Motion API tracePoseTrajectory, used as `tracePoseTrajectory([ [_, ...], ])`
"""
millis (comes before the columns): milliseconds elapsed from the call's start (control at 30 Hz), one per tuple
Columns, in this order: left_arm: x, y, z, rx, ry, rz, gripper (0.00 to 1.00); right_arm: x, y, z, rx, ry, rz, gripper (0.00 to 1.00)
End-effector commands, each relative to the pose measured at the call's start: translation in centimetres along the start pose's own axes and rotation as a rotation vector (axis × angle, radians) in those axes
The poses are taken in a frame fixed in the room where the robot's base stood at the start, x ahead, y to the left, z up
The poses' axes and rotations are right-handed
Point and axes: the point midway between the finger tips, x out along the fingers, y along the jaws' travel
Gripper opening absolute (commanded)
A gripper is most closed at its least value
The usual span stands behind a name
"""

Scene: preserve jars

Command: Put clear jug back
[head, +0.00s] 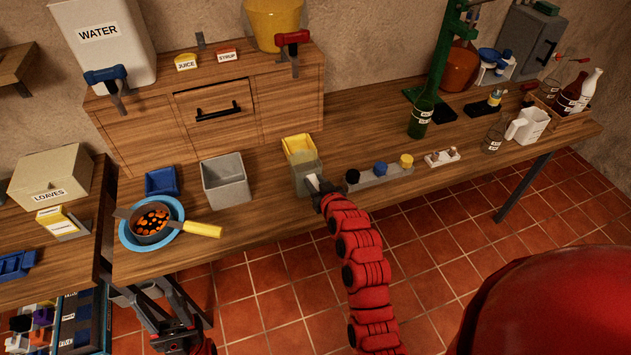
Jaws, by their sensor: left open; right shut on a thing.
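A see-through greyish vessel, seemingly the clear jug (303,176), stands upright in front of the small yellow bin (298,146) near the middle of the bench. My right gripper (316,184) is shut on its near right side, and my red arm comes up from below. I cannot tell whether the jug touches the bench top or hangs just above it. My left gripper (173,331) is low at the bottom left, below the bench's front edge, open and empty.
Left of the jug are a grey bin (225,181) and a pan (151,222) on a blue plate. Right of it is a grey strip (380,175) with coloured knobs. A white jug (530,125) stands far right near a glass beaker (493,139).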

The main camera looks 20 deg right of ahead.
Motion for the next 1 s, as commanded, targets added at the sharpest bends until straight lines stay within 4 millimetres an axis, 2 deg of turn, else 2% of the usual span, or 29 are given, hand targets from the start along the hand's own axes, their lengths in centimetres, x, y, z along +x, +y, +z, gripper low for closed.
tracePoseTrajectory([
  [33, -0.1, 0.0, 0.0, 0.0, 0.0, 0.0, 0.5, 0.1, 0.0, 0.4, 0.0, -0.008, -0.001, 0.38],
  [167, -0.1, 0.0, 0.0, 0.0, 0.0, 0.0, 0.5, 0.0, 0.0, 0.3, 0.0, -0.007, -0.001, 0.61],
  [200, -0.1, 0.0, 0.0, 0.0, 0.0, 0.0, 0.5, 0.0, 0.0, 0.3, 0.0, -0.007, -0.001, 0.65],
  [467, 0.0, 0.0, 0.0, 0.0, 0.0, 0.0, 0.5, 0.0, 0.0, 0.2, 0.0, -0.006, -0.001, 0.65],
  [600, 0.7, 0.0, -0.1, 0.0, 0.0, 0.0, 0.5, 0.1, 0.0, 0.5, 0.0, -0.01, -0.001, 0.65],
  [633, 0.1, 0.0, 0.0, 0.0, 0.0, 0.0, 0.5, -0.1, 0.0, 0.8, -0.001, -0.007, -0.001, 0.65],
  [1000, -3.4, 0.2, 0.6, 0.0, 0.0, 0.0, 0.5, -4.9, -0.7, 0.9, -0.001, -0.003, -0.001, 0.65],
])
